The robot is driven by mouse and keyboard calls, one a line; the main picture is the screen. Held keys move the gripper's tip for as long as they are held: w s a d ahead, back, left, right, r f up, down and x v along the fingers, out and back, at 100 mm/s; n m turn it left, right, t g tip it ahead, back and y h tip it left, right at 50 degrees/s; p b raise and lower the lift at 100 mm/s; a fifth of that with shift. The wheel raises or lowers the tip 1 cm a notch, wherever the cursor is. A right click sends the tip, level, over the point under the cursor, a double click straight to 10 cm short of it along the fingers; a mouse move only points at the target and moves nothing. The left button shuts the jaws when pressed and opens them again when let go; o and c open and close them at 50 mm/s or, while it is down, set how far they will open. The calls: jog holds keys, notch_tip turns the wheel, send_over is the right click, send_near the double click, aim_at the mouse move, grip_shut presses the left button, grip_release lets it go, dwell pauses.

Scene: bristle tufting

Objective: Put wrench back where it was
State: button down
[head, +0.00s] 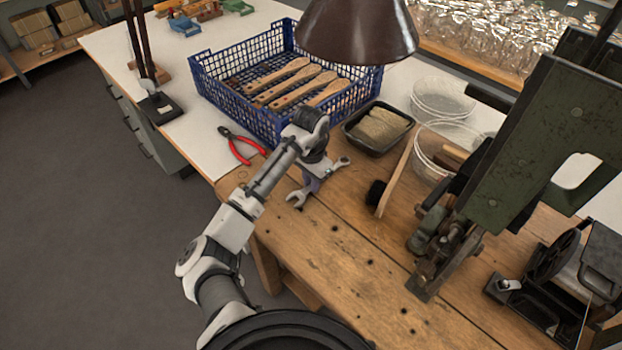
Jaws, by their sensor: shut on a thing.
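The wrench (298,198) is a grey metal open-ended spanner over the wooden workbench (330,245). Its open jaw points to the lower left, and its other end shows at the upper right of my gripper. My gripper (313,186) comes down over the middle of the wrench and is shut on it. The gripper and wrist hide the middle of the wrench. I cannot tell whether the wrench touches the wood or hangs just above it.
Red-handled pliers (241,147) lie to the left. A blue crate (235,120) with wooden handles stands behind. A black tray (379,128), a brush (394,175), clear tubs (441,98) and a green machine (515,160) are to the right. A brown lamp shade (356,32) hangs above. The front bench is clear.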

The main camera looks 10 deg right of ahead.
jog(key=shift+f, duration=0.15)
jog(key=c, duration=1.3)
grip_release()
jog(key=shift+c, duration=0.2)
notch_tip(320, 180, up, 12)
jog(key=b, duration=0.1)
